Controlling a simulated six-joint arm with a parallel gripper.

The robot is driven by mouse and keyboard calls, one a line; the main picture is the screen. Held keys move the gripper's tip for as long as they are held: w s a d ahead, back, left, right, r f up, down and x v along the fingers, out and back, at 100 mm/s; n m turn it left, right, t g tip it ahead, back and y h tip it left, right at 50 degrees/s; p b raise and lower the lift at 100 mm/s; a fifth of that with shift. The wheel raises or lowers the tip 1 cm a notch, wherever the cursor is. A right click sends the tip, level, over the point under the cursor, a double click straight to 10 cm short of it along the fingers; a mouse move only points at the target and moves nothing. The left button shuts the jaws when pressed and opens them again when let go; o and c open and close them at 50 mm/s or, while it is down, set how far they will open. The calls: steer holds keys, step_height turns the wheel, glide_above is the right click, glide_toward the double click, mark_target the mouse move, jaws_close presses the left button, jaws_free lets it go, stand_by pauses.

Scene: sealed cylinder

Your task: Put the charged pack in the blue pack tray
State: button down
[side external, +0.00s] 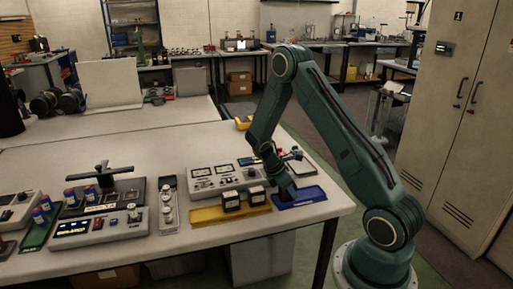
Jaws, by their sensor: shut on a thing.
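The blue pack tray (313,196) lies on the bench near its right front corner. My gripper (287,193) points down at the left part of this tray and is shut on a dark pack, which is mostly hidden by the fingers. I cannot tell whether the pack touches the tray floor. Two dark packs with pale labels, a left one (231,201) and a right one (257,196), stand on the yellow tray (205,217) just left of the blue tray. No charge marking is readable at this size.
A grey panel with meters (215,180) stands behind the yellow tray. A narrow grey unit (168,204) and a console with a lit display (100,229) are farther left. Blue-and-red cylinders (70,197) stand near a dark stand. The bench's right edge is close to the blue tray.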

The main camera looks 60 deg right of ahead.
steer(key=shift+f, duration=0.1)
steer(key=c, duration=1)
jaws_free()
steer(key=shift+c, duration=0.2)
steer(key=v, duration=1.1)
steer(key=shift+w+a+r, duration=0.15)
steer(key=shift+a+r, duration=0.05)
steer(key=shift+r, duration=0.35)
